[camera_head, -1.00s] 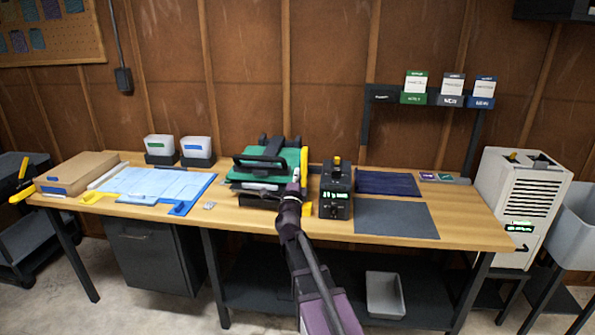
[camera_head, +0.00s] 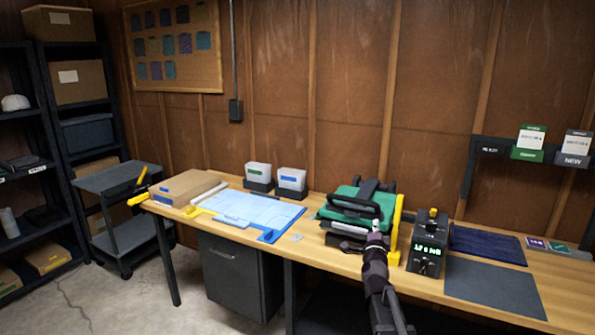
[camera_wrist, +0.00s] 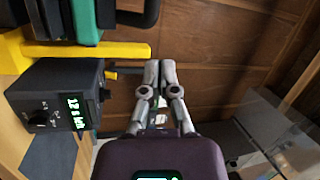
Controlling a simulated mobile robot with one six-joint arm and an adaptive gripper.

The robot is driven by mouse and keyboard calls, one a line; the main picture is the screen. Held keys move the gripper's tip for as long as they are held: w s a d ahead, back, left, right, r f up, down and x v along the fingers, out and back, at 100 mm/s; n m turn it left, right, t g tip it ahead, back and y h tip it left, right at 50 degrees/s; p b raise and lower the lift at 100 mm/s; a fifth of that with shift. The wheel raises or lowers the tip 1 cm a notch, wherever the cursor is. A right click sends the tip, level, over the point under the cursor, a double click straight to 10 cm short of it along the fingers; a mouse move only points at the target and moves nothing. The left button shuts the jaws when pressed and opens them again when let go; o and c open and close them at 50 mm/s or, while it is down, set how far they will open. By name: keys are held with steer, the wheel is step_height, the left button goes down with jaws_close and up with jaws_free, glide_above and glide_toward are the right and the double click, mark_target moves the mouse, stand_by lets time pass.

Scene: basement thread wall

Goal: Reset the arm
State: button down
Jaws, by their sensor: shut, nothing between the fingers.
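My gripper (camera_head: 376,240) is in front of the green and black press-like machine (camera_head: 358,207) on the workbench, near its right side in the head view. In the wrist view my gripper (camera_wrist: 160,68) has its two fingers together with nothing between them. A black box with a lit green display (camera_head: 427,246) stands on the bench just right of the gripper; it also shows at the left of the wrist view (camera_wrist: 62,98). My arm reaches up from the bottom of the head view.
The wooden bench (camera_head: 330,262) also carries light blue sheets (camera_head: 250,208), a cardboard box (camera_head: 186,187), two small bins and dark mats (camera_head: 493,288). A grey cart (camera_head: 120,180) and shelves stand at the left.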

steer(key=s+a+f+n+g+y+p, duration=0.5)
steer(key=s+a+f+n+g+y, duration=0.4)
steer(key=n, duration=0.4)
steer(key=s+f+n+g+h+p, duration=0.2)
steer(key=s+g, duration=0.3)
steer(key=s, duration=0.5)
steer(key=s+f+n+g+h+p, duration=0.1)
steer(key=s+f+n+g+h, duration=0.1)
steer(key=s+g, duration=0.3)
steer(key=s+n, duration=0.1)
steer(key=s, duration=0.3)
steer(key=shift+s+d+g+p, duration=0.35)
steer(key=shift+s+g, duration=0.05)
